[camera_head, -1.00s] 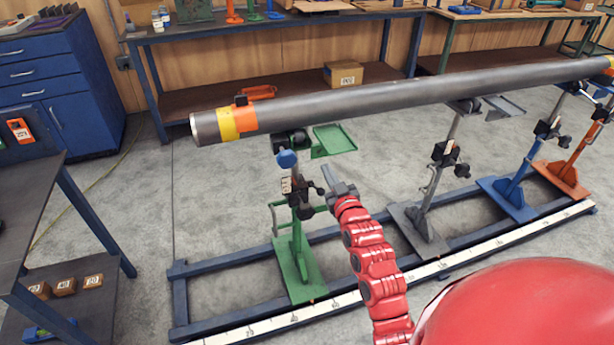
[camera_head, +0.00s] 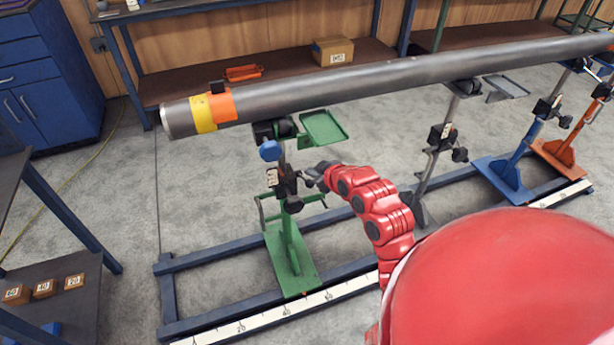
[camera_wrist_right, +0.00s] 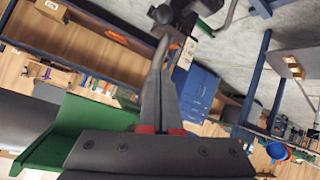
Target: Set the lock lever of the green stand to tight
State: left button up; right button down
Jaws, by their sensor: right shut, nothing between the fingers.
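The green stand (camera_head: 288,250) stands upright on the blue floor frame, under the left end of the grey pipe (camera_head: 350,90). Its dark clamp block (camera_head: 284,182) carries small black knobs and a lever, partly hidden at my gripper and too small to read as tight or loose. My right gripper (camera_head: 316,174) is shut and empty, just right of this clamp. In the right wrist view the closed fingers (camera_wrist_right: 160,72) point toward a black ball knob (camera_wrist_right: 163,14). I cannot tell whether they touch it. My left gripper is not in view.
A green tray (camera_head: 323,128) sticks out beside the stand's top, above my right gripper; green metal is close in the wrist view too. Grey, blue (camera_head: 512,165) and orange (camera_head: 562,145) stands are on the right. A dark table is on the left.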

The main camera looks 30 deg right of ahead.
aim_at(307, 182)
jog(key=w+f, duration=0.1)
jog(key=f, duration=0.1)
jog(key=w+d+f, duration=0.1)
jog(key=w+f, duration=0.1)
jog(key=f, duration=0.1)
jog(key=w+f+p, duration=0.1)
jog(key=w+f, duration=0.1)
jog(key=shift+d+f, duration=0.3)
jog(key=shift+f, duration=0.05)
dwell(0.4)
